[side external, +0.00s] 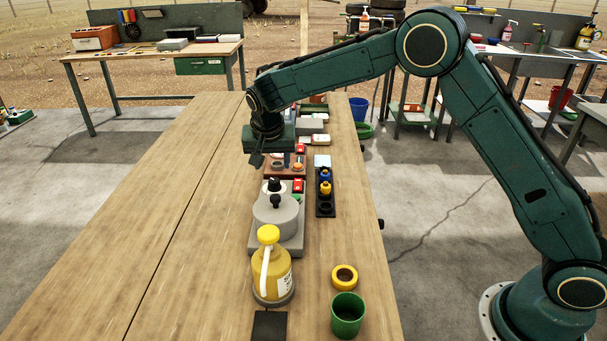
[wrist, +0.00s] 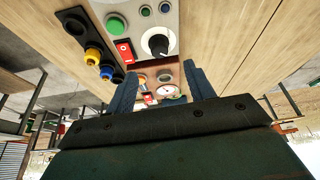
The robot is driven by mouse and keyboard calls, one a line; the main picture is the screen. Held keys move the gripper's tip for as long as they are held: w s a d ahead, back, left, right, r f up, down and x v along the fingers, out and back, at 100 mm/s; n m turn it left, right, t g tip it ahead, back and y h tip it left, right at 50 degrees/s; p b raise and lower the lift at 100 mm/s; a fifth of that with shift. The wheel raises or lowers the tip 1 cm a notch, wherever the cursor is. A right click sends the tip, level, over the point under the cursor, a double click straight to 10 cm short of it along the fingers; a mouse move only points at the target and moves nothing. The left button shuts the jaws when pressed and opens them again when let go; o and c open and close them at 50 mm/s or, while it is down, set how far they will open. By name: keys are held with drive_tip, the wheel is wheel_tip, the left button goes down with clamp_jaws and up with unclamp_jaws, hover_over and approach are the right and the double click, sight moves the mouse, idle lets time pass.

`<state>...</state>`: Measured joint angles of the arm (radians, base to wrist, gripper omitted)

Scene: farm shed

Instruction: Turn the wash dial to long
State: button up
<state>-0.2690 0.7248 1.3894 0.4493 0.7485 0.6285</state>
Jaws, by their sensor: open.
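A black dial (side external: 275,185) sits on a pale plate of a grey unit on the bench, behind a round grey lid with a black knob (side external: 276,202). In the wrist view the dial (wrist: 158,44) shows a white pointer mark; no setting label is readable, so I cannot tell where it points. My gripper (side external: 262,160) is open and empty, above the bench and a little behind and left of the dial. In the wrist view its two fingers (wrist: 160,82) stand apart, and the dial shows beyond them. The gripper does not appear to touch the dial.
A red switch (wrist: 125,50) and green button (wrist: 142,11) are beside the dial. A brown panel with a gauge (wrist: 166,90) adjoins. A black strip (side external: 325,207) with coloured knobs lies right. A yellow pump bottle (side external: 271,278) and green cup (side external: 347,315) stand nearer. The bench's left is clear.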

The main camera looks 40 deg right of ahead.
drive_tip(key=shift+v, duration=3)
drive_tip(key=s+d+r+n+t+y, duration=0.15)
drive_tip(key=s+d+r, duration=0.35)
drive_tip(key=s, duration=0.5)
drive_tip(key=s+d+r+n+g, duration=0.1)
drive_tip(key=s+d+r+n, duration=0.2)
drive_tip(key=s+r, duration=0.55)
drive_tip(key=s+f+n+t, duration=0.1)
drive_tip(key=s+f+n, duration=0.1)
drive_tip(key=s, duration=0.8)
drive_tip(key=s+f+n+y, duration=0.1)
drive_tip(key=s+f, duration=0.1)
drive_tip(key=s, duration=0.9)
drive_tip(key=shift+d+n+t, duration=0.2)
drive_tip(key=shift+n+t, duration=0.15)
